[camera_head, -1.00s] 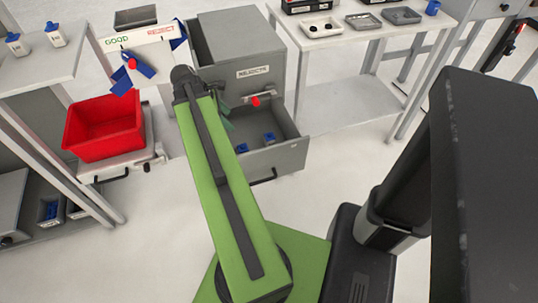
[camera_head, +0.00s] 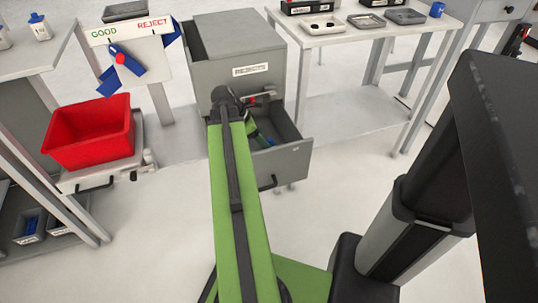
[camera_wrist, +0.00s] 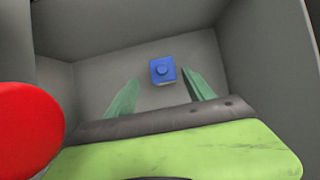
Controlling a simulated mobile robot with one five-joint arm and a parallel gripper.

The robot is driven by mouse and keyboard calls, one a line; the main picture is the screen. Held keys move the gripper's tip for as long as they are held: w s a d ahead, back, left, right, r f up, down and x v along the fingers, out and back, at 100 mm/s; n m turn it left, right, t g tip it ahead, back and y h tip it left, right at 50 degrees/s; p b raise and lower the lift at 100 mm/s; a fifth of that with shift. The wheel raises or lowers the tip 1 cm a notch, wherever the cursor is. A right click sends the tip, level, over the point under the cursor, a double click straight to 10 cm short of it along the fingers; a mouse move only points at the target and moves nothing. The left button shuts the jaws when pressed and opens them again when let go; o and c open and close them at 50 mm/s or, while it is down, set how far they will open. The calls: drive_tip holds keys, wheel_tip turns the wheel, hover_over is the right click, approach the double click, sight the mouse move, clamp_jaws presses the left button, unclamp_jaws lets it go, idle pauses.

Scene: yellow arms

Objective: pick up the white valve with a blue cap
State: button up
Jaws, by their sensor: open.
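A valve with a blue cap (camera_wrist: 162,69) sits in the open grey drawer (camera_wrist: 100,75); only a sliver of its pale body shows below the cap. My gripper (camera_wrist: 160,78) is open and empty, with one green finger on each side of the valve in the picture. I cannot tell how far the fingertips are above it. In the head view, my gripper (camera_head: 259,139) reaches into the drawer (camera_head: 291,158), and a bit of blue (camera_head: 271,142) shows beside it. My arm hides much of the drawer's inside.
The drawer walls stand close around my gripper. A red bin (camera_head: 92,135) is to the left, below a GOOD/REJECT sign (camera_head: 130,30). A white table (camera_head: 350,35) with trays stands at the right.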

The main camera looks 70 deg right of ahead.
drive_tip(key=b+x, duration=0.1)
drive_tip(key=x, duration=0.1)
drive_tip(key=b+x, duration=0.1)
drive_tip(key=b, duration=0.1)
drive_tip(key=b+x, duration=0.1)
drive_tip(key=x, duration=0.1)
drive_tip(key=shift+s+a+f+b, duration=0.2)
drive_tip(key=shift+s+f+b, duration=0.05)
drive_tip(key=shift+f+b, duration=0.15)
drive_tip(key=shift+r, duration=0.2)
clamp_jaws()
